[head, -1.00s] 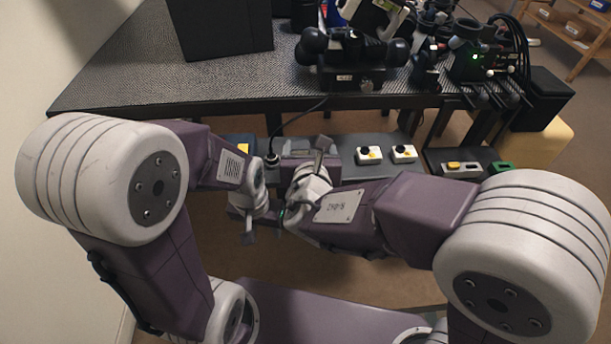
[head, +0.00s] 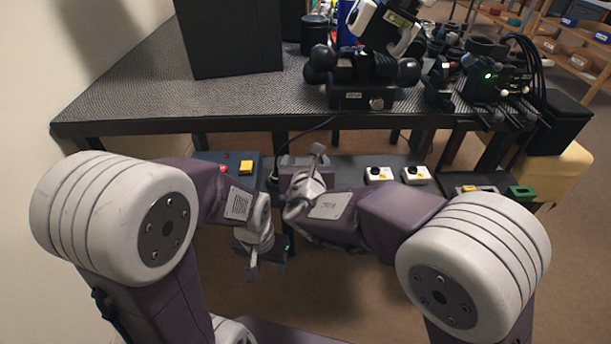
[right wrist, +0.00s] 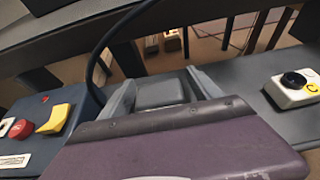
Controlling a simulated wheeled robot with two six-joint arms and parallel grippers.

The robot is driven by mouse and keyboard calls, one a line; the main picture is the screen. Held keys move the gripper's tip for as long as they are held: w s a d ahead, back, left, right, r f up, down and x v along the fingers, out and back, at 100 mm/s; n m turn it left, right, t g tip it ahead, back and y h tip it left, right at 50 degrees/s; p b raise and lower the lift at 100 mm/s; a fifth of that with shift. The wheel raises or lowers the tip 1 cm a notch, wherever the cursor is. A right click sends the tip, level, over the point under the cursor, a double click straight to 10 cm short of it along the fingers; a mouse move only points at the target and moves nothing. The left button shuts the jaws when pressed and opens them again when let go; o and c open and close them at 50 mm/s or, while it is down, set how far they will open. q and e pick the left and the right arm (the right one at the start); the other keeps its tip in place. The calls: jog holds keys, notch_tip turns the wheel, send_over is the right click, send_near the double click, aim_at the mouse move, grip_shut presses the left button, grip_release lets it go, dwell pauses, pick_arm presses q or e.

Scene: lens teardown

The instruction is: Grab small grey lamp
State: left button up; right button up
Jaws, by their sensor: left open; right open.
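I cannot pick out a small grey lamp for certain in either view. My left gripper (head: 268,258) is the lower one in the head view, open, with no object visible between its fingers, in front of the low shelf. My right gripper (head: 310,168) is just above and to the right of it, open, with one grey finger pointing up. In the right wrist view the right gripper (right wrist: 163,90) shows two grey fingers spread apart with a dark grey block between them. I cannot tell whether that block is part of the gripper.
A textured dark table (head: 150,95) stands behind, holding a black box (head: 228,38) and black optical equipment (head: 362,80). The low shelf carries a blue control box (head: 212,160) and white button boxes (head: 378,175). A black cable (right wrist: 97,60) hangs near my right gripper.

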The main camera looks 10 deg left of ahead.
grip_shut()
jog(key=shift+r+p, duration=0.45)
jog(key=shift+r, duration=0.1)
jog(key=r+p, duration=0.1)
jog(key=r, duration=0.1)
jog(key=r+p, duration=0.1)
jog(key=r, duration=0.1)
jog(key=shift+d+p, duration=0.3)
jog(key=shift+d, duration=0.05)
jog(key=d+r+p, duration=0.1)
jog(key=d+r, duration=0.5)
jog(key=d, duration=0.5)
jog(key=shift+s+p, duration=0.3)
jog(key=shift+s, duration=0.05)
